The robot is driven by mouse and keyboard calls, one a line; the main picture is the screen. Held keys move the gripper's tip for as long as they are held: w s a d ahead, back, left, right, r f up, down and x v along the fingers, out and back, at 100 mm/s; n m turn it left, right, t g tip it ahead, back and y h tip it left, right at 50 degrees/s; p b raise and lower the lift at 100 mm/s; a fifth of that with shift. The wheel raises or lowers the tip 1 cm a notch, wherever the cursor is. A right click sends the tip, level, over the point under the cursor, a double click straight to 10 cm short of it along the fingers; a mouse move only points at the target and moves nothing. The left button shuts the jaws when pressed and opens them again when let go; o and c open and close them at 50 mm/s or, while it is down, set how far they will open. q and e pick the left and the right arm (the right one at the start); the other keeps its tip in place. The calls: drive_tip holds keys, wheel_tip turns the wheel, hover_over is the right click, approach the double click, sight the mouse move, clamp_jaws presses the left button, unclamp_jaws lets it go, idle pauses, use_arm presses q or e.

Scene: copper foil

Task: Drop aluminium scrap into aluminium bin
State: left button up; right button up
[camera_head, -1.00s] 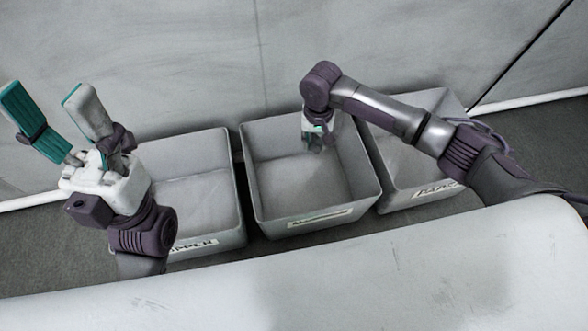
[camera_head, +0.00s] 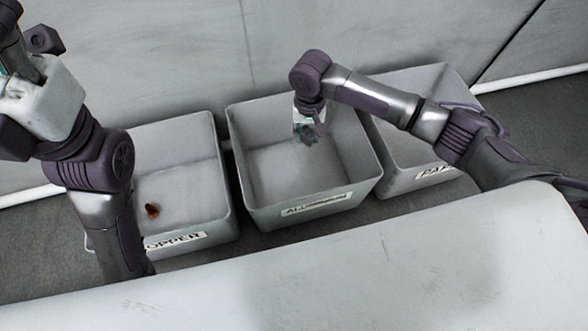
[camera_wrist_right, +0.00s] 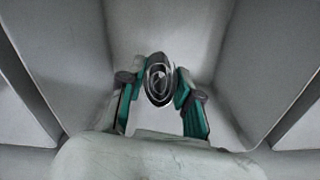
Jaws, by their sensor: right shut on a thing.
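The aluminium scrap (camera_wrist_right: 158,80), a grey spiral roll, sits between the fingers of my right gripper (camera_wrist_right: 160,92) in the right wrist view. In the head view my right gripper (camera_head: 308,136) points down inside the upper part of the aluminium bin (camera_head: 262,218), the middle grey bin with a label. The scrap is too small to make out clearly there. The bin's visible floor looks empty. My left gripper (camera_head: 42,95) is at the upper left, away from the aluminium bin; its fingers are cut off or hidden, so its opening cannot be seen.
The copper bin (camera_head: 205,238) stands to the left with a small reddish-brown piece (camera_head: 152,210) inside. The paper bin (camera_head: 408,186) stands to the right, partly behind my right arm. A pale wall (camera_head: 170,50) rises behind the bins. A pale surface (camera_head: 330,270) lies in front.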

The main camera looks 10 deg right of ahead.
drive_tip(key=o, duration=0.9)
drive_tip(key=shift+c, duration=0.2)
wheel_tip(320, 180, up, 12)
